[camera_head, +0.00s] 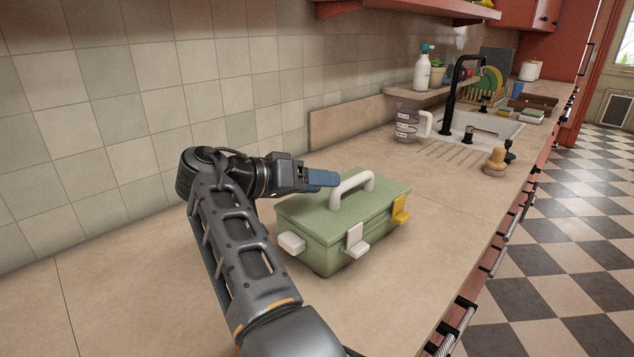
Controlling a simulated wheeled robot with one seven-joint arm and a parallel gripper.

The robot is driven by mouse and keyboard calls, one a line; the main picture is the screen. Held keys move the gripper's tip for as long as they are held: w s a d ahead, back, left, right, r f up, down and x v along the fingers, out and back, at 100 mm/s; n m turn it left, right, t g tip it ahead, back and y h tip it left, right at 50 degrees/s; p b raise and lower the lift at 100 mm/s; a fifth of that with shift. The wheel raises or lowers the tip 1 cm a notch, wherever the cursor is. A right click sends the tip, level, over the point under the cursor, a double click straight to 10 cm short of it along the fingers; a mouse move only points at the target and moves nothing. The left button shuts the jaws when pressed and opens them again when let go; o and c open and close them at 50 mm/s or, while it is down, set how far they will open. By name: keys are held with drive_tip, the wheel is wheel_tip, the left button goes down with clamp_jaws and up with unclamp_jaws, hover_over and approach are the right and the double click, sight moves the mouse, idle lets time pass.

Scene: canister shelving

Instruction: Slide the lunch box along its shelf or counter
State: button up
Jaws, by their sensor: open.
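The lunch box (322,229) is a green box with a pale arched handle (352,187) on its lid. It has a white latch and a yellow latch (400,210) on its front and a white piece at its left end. It stands upright on the beige counter (130,285). My gripper (326,179) is above the back left part of the lid, with blue fingers pointing right toward the handle. The fingers overlap in this view, and I cannot tell whether they touch the box. The handle is not held between them.
A clear jug (406,124), a black tap (452,98) and a sink are farther along the counter. A wooden brush-like object (495,162) stands near the front edge. The tiled wall is behind. The counter right of the box is clear up to the drain grooves.

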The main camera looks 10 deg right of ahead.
sight(347, 184)
drive_tip(key=shift+x, duration=3.85)
drive_tip(key=shift+c, duration=0.2)
clamp_jaws()
